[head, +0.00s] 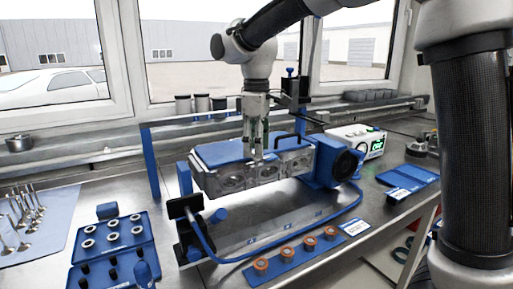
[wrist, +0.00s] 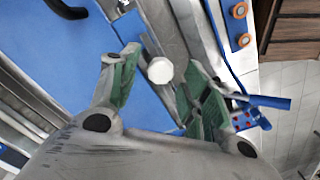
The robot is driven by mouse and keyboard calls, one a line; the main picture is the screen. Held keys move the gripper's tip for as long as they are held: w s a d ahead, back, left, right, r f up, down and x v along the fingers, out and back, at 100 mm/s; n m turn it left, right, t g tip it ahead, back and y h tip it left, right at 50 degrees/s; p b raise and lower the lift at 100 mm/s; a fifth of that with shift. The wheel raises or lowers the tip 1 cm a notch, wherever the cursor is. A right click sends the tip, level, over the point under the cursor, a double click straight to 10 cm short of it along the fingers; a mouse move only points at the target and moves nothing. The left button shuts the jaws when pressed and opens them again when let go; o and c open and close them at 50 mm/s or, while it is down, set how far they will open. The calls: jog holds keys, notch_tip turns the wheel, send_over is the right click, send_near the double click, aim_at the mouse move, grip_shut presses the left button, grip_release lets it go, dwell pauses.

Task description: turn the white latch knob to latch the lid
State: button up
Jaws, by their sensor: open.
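The white latch knob (wrist: 160,70) shows in the wrist view as a round white disc at the edge of the blue lid (wrist: 60,55). My gripper (wrist: 164,60) is open, with one green-padded finger on each side of the knob in that view. I see no contact between the fingers and the knob, and I cannot tell how far above it the tips are. In the head view my gripper (head: 257,157) points straight down at the front edge of the blue lid (head: 218,153), which lies on the metal engine block (head: 236,180). The knob is not discernible there.
A black handle (head: 287,138) rises from the lid. A strip of orange-brown rings (head: 310,243) and a blue parts tray (head: 112,245) lie on the bench.

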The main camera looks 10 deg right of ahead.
notch_tip(320, 180, up, 11)
dwell(0.3)
